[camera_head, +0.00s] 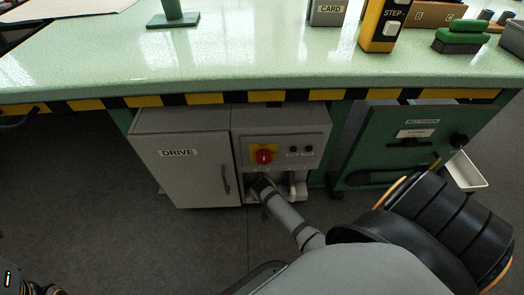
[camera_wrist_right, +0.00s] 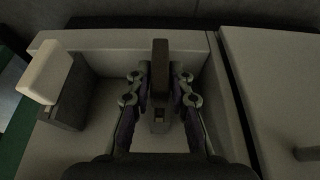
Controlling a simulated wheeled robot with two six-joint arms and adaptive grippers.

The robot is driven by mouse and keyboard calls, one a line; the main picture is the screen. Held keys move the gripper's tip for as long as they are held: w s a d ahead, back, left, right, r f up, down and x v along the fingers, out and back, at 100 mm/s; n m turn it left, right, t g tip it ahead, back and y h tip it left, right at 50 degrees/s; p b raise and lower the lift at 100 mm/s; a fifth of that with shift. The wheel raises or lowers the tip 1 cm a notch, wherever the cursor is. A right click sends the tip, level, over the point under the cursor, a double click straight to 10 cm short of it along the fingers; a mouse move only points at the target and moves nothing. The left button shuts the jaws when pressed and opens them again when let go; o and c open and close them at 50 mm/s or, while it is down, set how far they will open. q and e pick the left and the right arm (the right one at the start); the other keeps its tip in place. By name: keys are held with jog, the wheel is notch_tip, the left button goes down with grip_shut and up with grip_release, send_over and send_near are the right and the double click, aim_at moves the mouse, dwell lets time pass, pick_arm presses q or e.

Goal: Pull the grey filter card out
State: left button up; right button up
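My right gripper (camera_wrist_right: 160,82) is at a recess low on the grey cabinet front. It also shows, small and dark, in the head view (camera_head: 264,188). In the wrist view its two fingers stand on either side of a narrow dark upright piece (camera_wrist_right: 160,56), whose paler lower part has a small dark square. This may be the grip of the grey filter card; I see no label on it. I cannot tell whether the fingers touch it. Dark parts of my left arm show at the bottom left corner of the head view; its fingertips cannot be made out.
The DRIVE door (camera_head: 180,165) is shut, left of a red rotary switch (camera_head: 264,156) on yellow. A cream block (camera_wrist_right: 46,72) on a dark base stands beside the recess. A green cabinet (camera_head: 385,150) is to the right. The striped table edge (camera_head: 267,96) overhangs.

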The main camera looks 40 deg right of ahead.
grip_shut()
jog(key=shift+s+a, duration=0.1)
jog(key=shift+s, duration=0.05)
jog(key=s+a+p, duration=0.4)
jog(key=s+p, duration=0.1)
jog(key=s, duration=0.1)
jog(key=shift+s, duration=0.15)
dwell(1.6)
